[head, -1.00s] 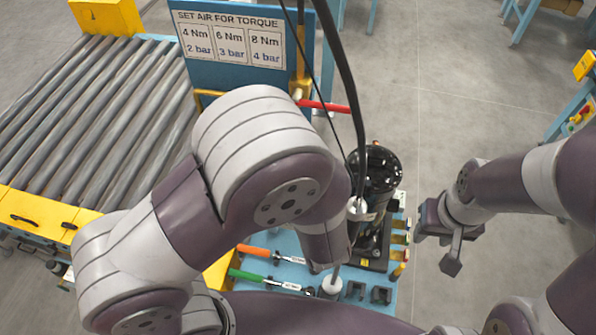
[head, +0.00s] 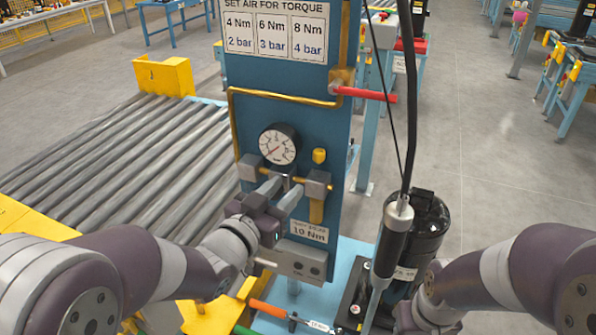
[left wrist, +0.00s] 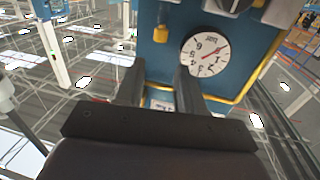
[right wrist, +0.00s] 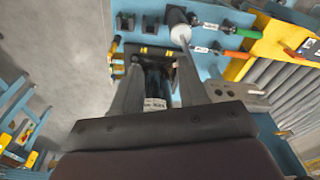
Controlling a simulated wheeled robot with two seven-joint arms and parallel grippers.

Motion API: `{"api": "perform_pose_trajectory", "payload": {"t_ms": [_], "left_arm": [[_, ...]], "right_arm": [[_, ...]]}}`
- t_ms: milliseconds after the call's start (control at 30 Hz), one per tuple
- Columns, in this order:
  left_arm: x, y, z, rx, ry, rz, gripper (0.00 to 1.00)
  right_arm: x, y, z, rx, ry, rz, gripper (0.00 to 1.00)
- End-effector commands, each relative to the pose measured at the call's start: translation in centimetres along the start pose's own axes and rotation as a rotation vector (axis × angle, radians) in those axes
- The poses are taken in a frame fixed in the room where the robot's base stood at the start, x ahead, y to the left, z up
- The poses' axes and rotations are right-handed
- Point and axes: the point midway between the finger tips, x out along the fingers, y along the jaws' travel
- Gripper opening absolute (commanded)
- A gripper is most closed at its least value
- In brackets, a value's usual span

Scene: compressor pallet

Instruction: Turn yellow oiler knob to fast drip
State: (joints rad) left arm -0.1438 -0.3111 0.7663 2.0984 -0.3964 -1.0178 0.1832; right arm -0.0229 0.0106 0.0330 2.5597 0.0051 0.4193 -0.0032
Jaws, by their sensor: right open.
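The small yellow knob (head: 319,156) stands on the blue panel (head: 335,130), to the right of the round gauge (head: 278,145) and above the right grey block (head: 316,185) on the yellow pipe. In the left wrist view the knob (left wrist: 131,34) shows above the fingers, left of the inverted gauge (left wrist: 205,57). My left gripper (head: 284,188) is in front of the panel, below the gauge and lower left of the knob; its fingers are apart with nothing between them. My right gripper (right wrist: 158,68) is open and empty, low on the right.
A black compressor (head: 428,230) stands right of the panel, with a hanging tool (head: 393,240) and its cable before it. A red lever (head: 362,94) juts right from the panel. A roller conveyor (head: 120,160) lies left. An orange-handled wrench (head: 268,309) lies on the blue table.

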Motion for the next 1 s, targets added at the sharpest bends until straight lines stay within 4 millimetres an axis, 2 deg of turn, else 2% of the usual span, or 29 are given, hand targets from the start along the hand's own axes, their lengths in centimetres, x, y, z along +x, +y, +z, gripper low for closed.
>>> {"api": "perform_pose_trajectory", "payload": {"t_ms": [133,300,500,700,967,1000], "left_arm": [[2.5,0.1,0.0,-0.004,0.003,0.001,0.38],[7.0,0.0,-0.2,-0.005,-0.001,0.0,0.38],[10.6,0.0,-0.2,-0.005,0.002,-0.002,0.38],[12.1,0.0,0.0,-0.004,0.001,-0.002,0.38],[12.2,0.0,0.0,-0.004,0.001,-0.002,0.38],[12.2,0.0,0.0,-0.004,0.001,-0.002,0.28]], "right_arm": [[0.1,0.0,0.0,0.0,-0.001,0.0,0.43],[-0.7,0.0,-0.1,0.0,-0.001,0.0,0.43],[-1.4,0.0,-0.1,0.0,-0.001,0.0,0.43],[-1.6,0.0,-0.2,0.0,-0.001,0.0,0.43],[-1.5,0.0,-0.2,0.0,-0.001,0.0,0.43],[-1.5,0.0,-0.2,0.0,-0.001,0.0,0.43]]}}
